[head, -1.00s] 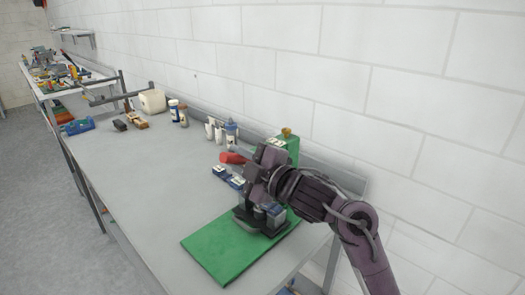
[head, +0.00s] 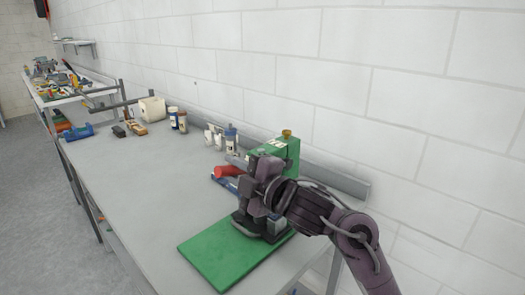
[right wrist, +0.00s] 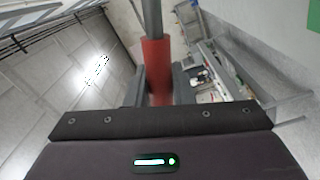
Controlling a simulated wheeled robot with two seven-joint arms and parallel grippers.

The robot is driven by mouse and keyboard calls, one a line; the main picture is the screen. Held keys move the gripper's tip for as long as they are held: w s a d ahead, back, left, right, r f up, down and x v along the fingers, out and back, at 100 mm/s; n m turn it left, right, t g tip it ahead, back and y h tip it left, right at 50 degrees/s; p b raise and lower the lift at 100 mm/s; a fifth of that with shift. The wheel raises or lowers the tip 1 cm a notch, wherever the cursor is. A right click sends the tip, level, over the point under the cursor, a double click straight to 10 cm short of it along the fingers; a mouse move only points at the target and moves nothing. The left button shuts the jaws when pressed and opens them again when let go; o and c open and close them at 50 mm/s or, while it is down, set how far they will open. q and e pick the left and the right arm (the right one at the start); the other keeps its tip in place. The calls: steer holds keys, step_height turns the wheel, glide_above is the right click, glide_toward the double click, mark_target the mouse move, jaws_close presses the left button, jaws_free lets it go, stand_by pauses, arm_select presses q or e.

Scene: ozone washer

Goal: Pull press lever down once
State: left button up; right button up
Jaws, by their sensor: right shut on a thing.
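The green press (head: 278,150) stands at the right end of the grey workbench, with a brass-coloured knob on top. Its dark lower part rests on a green base plate (head: 222,252). The press lever's red handle (head: 226,171) sticks out to the left of my right gripper (head: 245,174). In the right wrist view, the red handle (right wrist: 158,72) lies between the two dark fingers, with a grey rod beyond it. My right gripper is shut on this handle. My gripper and arm hide much of the press front. My left gripper is not in view.
White and blue bottles (head: 230,138) stand behind, along the wall. Brown-and-white jars (head: 177,119), a white canister (head: 152,108) and a blue tool (head: 77,132) are farther left on the workbench (head: 150,190). The bench's front middle is clear.

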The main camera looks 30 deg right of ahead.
steer(key=shift+a+f+n+b, duration=0.25)
steer(key=shift+f+n+b, duration=0.25)
steer(key=shift+f+b, duration=0.5)
steer(key=f+b, duration=0.1)
steer(key=b, duration=0.1)
steer(key=f+n+b, duration=0.1)
steer(key=b, duration=0.1)
steer(key=shift+s+a+f+n, duration=0.1)
steer(key=shift+a+f+n, duration=0.1)
steer(key=shift+f+n, duration=0.1)
steer(key=shift+f+n+b, duration=0.9)
steer(key=shift+f+b, duration=0.45)
steer(key=shift+b, duration=0.4)
